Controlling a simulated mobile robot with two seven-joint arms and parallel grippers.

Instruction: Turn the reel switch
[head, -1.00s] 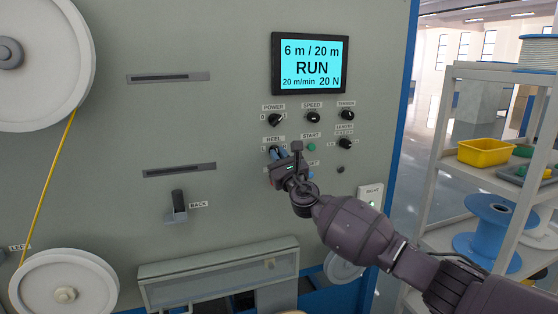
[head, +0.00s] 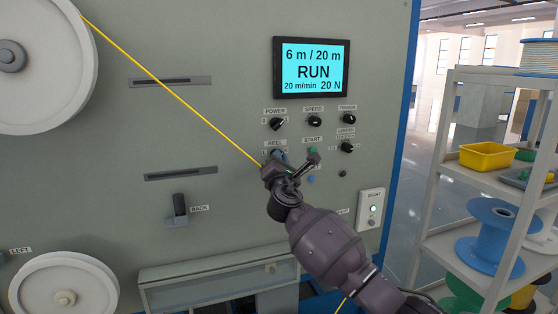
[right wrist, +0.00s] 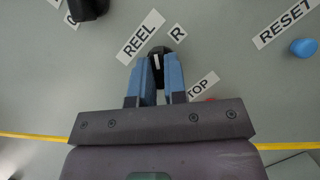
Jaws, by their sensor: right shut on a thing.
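The reel switch (right wrist: 159,50) is a small black knob with a white mark, under the REEL label in the right wrist view. An R label sits beside it. My right gripper (right wrist: 159,72) has its blue fingers on both sides of the knob, shut on it. In the head view the right gripper (head: 279,157) is at the panel below the POWER switch, and its fingers and wrist mostly hide the knob. My left gripper is in neither view.
The display (head: 313,68) reads RUN, 6 m / 20 m. Other knobs and buttons, such as the power switch (head: 277,124) and blue reset button (head: 311,179), are close by. A yellow cable (head: 170,90) runs from the upper wheel (head: 75,70) behind my right gripper.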

